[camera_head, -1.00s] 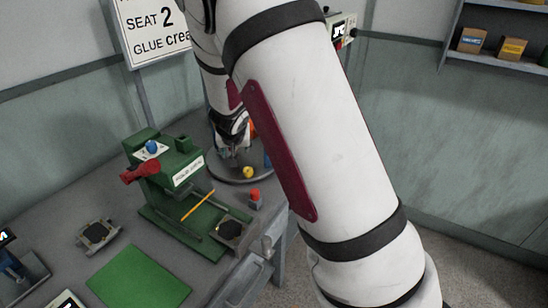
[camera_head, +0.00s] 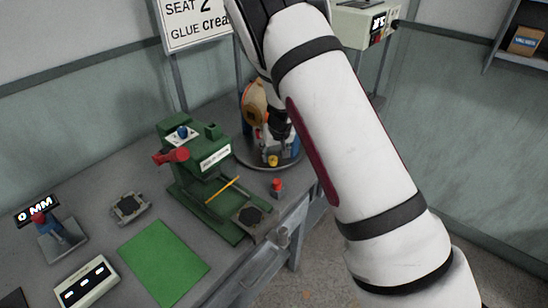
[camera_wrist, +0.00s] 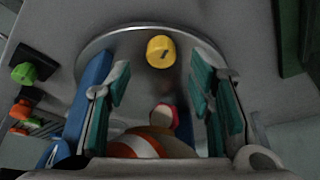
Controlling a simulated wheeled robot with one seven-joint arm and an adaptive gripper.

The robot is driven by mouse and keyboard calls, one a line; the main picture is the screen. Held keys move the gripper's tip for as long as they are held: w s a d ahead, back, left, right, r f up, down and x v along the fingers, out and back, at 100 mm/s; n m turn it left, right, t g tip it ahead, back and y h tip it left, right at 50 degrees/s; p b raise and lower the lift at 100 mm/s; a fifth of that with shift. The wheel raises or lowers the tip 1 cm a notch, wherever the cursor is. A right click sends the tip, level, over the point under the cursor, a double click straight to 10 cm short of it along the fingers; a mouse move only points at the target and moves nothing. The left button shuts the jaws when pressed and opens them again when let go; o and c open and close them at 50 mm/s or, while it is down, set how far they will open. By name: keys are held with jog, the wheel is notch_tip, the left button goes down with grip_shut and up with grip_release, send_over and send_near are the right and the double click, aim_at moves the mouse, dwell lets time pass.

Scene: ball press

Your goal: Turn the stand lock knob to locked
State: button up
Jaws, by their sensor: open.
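The yellow knob (camera_wrist: 160,52), with a dark mark on its top, sits on the round grey base (camera_wrist: 112,42) of a stand in the wrist view. In the head view the knob (camera_head: 272,161) shows on the front of that base (camera_head: 285,160). My gripper (camera_wrist: 163,85) is open, with its teal-padded fingers to either side. The knob lies beyond the fingertips, about in line with the gap, and nothing is held. An orange-and-white striped round thing (camera_wrist: 145,143) and a red-tipped piece (camera_wrist: 162,117) show low between the fingers. My arm hides part of the stand in the head view.
A green press (camera_head: 205,160) stands left of the stand, with a red-topped piece (camera_head: 277,187) near the table edge. A green mat (camera_head: 163,262) lies in front. Small coloured knobs (camera_wrist: 24,74) show at the wrist view's left.

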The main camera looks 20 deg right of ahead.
aim_at(273, 158)
jog(key=shift+x, duration=2.15)
grip_shut()
